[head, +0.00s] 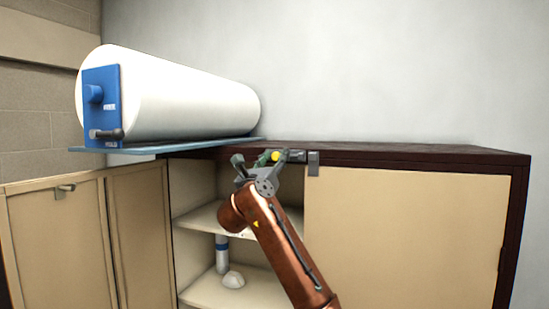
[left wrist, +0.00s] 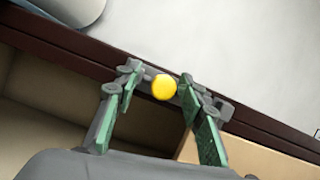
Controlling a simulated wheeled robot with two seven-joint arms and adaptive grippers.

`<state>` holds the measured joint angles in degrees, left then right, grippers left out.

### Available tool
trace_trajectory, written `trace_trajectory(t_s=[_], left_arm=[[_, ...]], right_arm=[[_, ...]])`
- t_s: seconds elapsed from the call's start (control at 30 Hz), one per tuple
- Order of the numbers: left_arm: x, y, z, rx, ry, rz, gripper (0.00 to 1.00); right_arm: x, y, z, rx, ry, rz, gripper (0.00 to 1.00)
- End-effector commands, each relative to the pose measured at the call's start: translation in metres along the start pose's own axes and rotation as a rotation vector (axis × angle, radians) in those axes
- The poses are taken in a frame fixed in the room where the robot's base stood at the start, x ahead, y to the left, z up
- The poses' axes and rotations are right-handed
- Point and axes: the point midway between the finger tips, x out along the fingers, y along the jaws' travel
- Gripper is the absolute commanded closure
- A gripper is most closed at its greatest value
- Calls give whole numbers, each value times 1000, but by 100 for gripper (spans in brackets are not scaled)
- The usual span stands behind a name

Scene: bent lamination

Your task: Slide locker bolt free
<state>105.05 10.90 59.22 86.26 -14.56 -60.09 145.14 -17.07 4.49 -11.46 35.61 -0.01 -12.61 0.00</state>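The locker bolt (head: 295,156) is a grey bar with a yellow knob (head: 275,156), set along the top front edge of the cabinet by the closed right door (head: 405,235). A grey bracket (head: 313,163) is at its right end. My left gripper (head: 261,160) is at the knob with its fingers spread. In the left wrist view the yellow knob (left wrist: 164,87) sits between the green-padded fingers of the gripper (left wrist: 160,78), nearer the right finger. A gap shows on the left; contact on the right cannot be told. My right gripper is out of view.
A white cylinder machine (head: 185,95) with a blue end panel (head: 101,105) rests on the dark cabinet top (head: 400,151). The cabinet top is clear on the right.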

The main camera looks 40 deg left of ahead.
Motion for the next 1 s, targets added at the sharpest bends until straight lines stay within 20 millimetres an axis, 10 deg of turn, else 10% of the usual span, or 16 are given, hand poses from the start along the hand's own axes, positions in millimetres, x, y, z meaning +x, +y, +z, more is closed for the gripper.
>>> trace_trajectory(t_s=[1.0], left_arm=[[-120,0,0,1,0,1,63]], right_arm=[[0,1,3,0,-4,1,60]])
